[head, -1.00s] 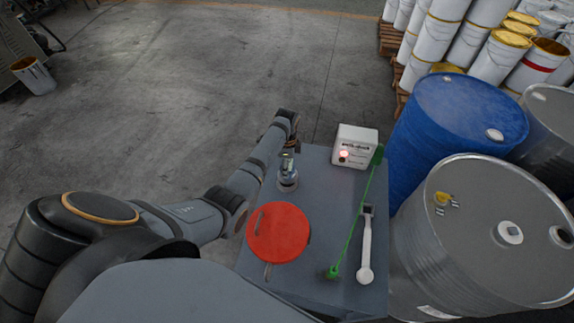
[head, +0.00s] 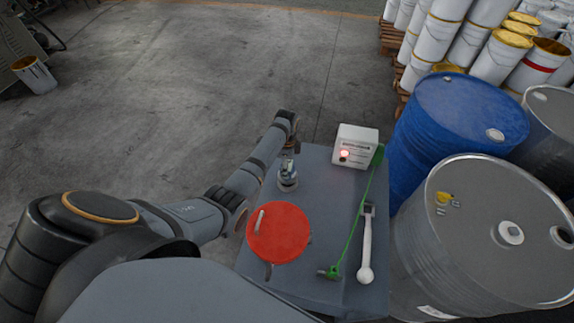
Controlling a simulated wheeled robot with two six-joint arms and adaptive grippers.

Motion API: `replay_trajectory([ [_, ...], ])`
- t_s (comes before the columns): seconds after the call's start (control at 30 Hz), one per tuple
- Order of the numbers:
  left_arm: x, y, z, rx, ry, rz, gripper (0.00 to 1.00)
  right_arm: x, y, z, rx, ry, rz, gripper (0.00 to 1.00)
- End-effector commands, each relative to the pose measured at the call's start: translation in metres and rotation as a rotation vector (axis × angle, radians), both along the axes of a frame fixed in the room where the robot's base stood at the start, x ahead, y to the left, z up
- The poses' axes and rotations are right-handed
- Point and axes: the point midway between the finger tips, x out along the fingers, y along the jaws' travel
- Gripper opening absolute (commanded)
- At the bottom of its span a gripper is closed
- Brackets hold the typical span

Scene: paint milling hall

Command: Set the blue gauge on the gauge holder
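My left arm reaches in from the left, and its wrist ends above the far left part of the grey tabletop (head: 325,215). My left gripper (head: 290,150) points down there; its fingers are small and partly hidden, so I cannot tell whether it is open or shut. Just below it stands a small grey, bluish-topped round object (head: 288,179). It may be the gauge or its holder; I cannot tell which, nor whether the gripper touches it. No clearly blue gauge shows elsewhere on the tabletop. My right gripper is not in view.
A red disc (head: 278,233) lies at the near left of the tabletop. A white box (head: 355,146) with a red light stands at the back right. A green rod (head: 354,222) and a white-handled tool (head: 366,244) lie on the right. Drums (head: 460,110) stand beyond the right edge.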

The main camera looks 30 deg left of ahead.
Motion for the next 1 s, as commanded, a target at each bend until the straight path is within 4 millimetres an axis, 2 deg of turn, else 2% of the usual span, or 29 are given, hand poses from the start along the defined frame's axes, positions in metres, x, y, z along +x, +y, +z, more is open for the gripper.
replay_trajectory([
  [0.43,0.001,0.000,-0.011,0.000,-0.002,0.000,0.11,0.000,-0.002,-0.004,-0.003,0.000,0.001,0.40],
  [1.0,0.000,0.000,-0.013,0.000,-0.002,0.000,0.11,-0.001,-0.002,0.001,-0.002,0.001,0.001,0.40],
])
